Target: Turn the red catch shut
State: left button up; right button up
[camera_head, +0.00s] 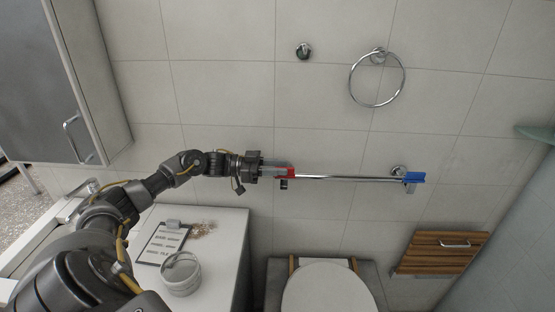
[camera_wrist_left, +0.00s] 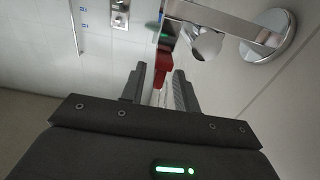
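The red catch (camera_head: 284,173) is at the left end of a chrome rail on the tiled wall. A blue catch (camera_head: 414,178) is at the rail's right end. My left gripper (camera_head: 277,169) is at the red catch, reaching in from the left. In the left wrist view the red catch (camera_wrist_left: 162,66) shows between the tips of my left gripper (camera_wrist_left: 160,78). The fingers are apart, with a narrow gap beside the red part. The fingertips partly hide the catch. My right gripper is in neither view.
The chrome rail (camera_head: 345,179) runs along the wall above the toilet (camera_head: 328,290). A towel ring (camera_head: 377,104) and a small round hook (camera_head: 303,51) are higher up. A counter (camera_head: 222,262) holds a clipboard (camera_head: 150,248) and a jar (camera_head: 181,276). A wooden slatted seat (camera_head: 440,263) is at right.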

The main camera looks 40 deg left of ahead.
pick_arm(q)
jog(key=shift+x, duration=0.75)
jog(key=shift+w+d, duration=0.1)
jog(key=shift+d, duration=0.2)
jog(key=shift+a, duration=0.1)
